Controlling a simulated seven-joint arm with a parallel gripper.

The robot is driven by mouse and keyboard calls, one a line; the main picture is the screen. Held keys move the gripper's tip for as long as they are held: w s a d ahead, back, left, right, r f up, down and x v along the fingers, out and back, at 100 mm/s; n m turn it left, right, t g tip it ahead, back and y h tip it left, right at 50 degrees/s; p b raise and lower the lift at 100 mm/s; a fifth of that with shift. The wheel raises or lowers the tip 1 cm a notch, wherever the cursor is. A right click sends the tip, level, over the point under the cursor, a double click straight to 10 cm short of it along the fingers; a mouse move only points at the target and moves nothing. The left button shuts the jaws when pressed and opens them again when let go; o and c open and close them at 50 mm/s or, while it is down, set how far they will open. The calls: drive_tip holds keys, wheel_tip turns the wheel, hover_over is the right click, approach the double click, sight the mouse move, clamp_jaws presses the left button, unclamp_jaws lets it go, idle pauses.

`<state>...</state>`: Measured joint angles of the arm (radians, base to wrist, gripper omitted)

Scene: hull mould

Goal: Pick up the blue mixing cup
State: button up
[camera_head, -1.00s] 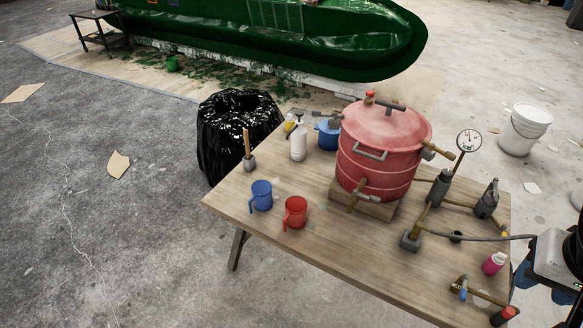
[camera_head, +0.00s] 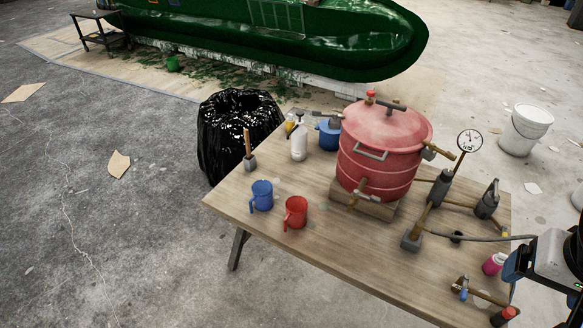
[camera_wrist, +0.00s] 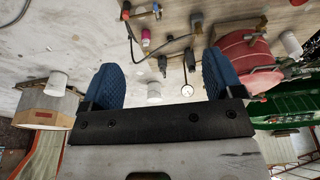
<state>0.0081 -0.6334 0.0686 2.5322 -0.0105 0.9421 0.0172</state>
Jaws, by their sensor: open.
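The blue mixing cup (camera_head: 262,196) stands upright on the wooden table (camera_head: 330,250), near its left end, with its handle toward the lower left. A red cup (camera_head: 295,212) stands just to its right, a small gap apart. My gripper shows in the wrist view (camera_wrist: 163,85) with its two blue finger pads wide apart and nothing between them. In the head view only part of my arm shows at the right edge, far from the blue cup. I cannot make out the blue cup in the wrist view.
A large red pressure pot (camera_head: 385,150) with pipes and a gauge (camera_head: 470,141) fills the table's right half. A white spray bottle (camera_head: 298,142), a blue pot (camera_head: 329,134) and a brush (camera_head: 248,150) stand behind the cups. A pink bottle (camera_head: 494,264) is near my arm.

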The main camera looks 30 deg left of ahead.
drive_tip(key=w+a+n, duration=0.5)
drive_tip(key=w+a, duration=0.7)
drive_tip(key=w, duration=0.4)
drive_tip(key=w+a+f+n+g, duration=0.1)
drive_tip(key=w+a+f, duration=0.25)
drive_tip(key=a, duration=0.25)
drive_tip(key=w+a+f+n, duration=0.2)
drive_tip(key=w+a, duration=0.2)
drive_tip(key=a, duration=0.2)
drive_tip(key=w+a+f+n+g, duration=0.1)
drive_tip(key=w+a+f, duration=0.25)
drive_tip(key=a, duration=0.25)
drive_tip(key=s+a+f+n, duration=0.1)
drive_tip(key=a+f+n, duration=0.2)
drive_tip(key=a+f, duration=0.7)
drive_tip(key=s+a+f+n, duration=0.2)
drive_tip(key=a+f, duration=0.8)
drive_tip(key=a, duration=0.6)
drive_tip(key=s+a+f+n, duration=0.1)
drive_tip(key=a+f+n, duration=0.2)
drive_tip(key=a+f, duration=0.6)
drive_tip(key=shift+s+a+f+n+g, duration=0.1)
drive_tip(key=shift+a+f+n+g, duration=0.1)
drive_tip(key=shift+a, duration=1.05)
drive_tip(key=shift+s+a+f+n+g, duration=0.1)
drive_tip(key=shift+a+f, duration=0.1)
drive_tip(key=shift+a, duration=1)
drive_tip(key=shift+a+f, duration=0.2)
drive_tip(key=shift+s, duration=0.1)
